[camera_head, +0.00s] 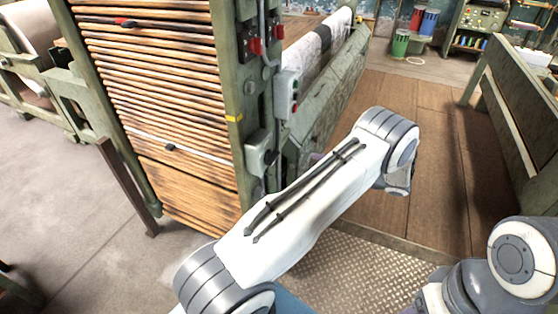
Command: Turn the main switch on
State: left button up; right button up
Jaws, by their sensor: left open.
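A green machine post carries several controls, and I cannot tell for sure which is the main switch. A grey box with a dark knob or lever (258,152) sits low on the post. A grey button box with red and green buttons (288,94) is above it to the right. Two red-handled switches (254,46) are near the top. My left arm reaches from the bottom middle up to the right, its elbow right of the post. My left gripper is mostly hidden behind this arm, open; no contact shows. My right arm shows at the bottom right, its gripper out of view.
A tall stack of wooden slats (165,100) stands left of the post. Green, red and blue containers (400,43) stand at the back. Brown floor (440,150) is clear between.

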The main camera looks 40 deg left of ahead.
aim_at(276, 158)
pick_arm(q)
jog(key=shift+m+y, duration=0.4)
jog(key=shift+y, duration=0.4)
jog(key=p+x, duration=0.1)
jog(key=x, duration=0.3)
jog(key=w+f+p+x, duration=0.1)
jog(key=x, duration=0.3)
jog(key=f+x, duration=0.1)
jog(key=x, duration=0.2)
jog(key=shift+w+a+f+p, duration=0.15)
jog(key=shift+a+p, duration=0.25)
jog(key=shift+a, duration=0.15)
jog(key=shift+a+f, duration=0.1)
jog(key=shift+a, duration=0.5)
jog(key=c, duration=1.1)
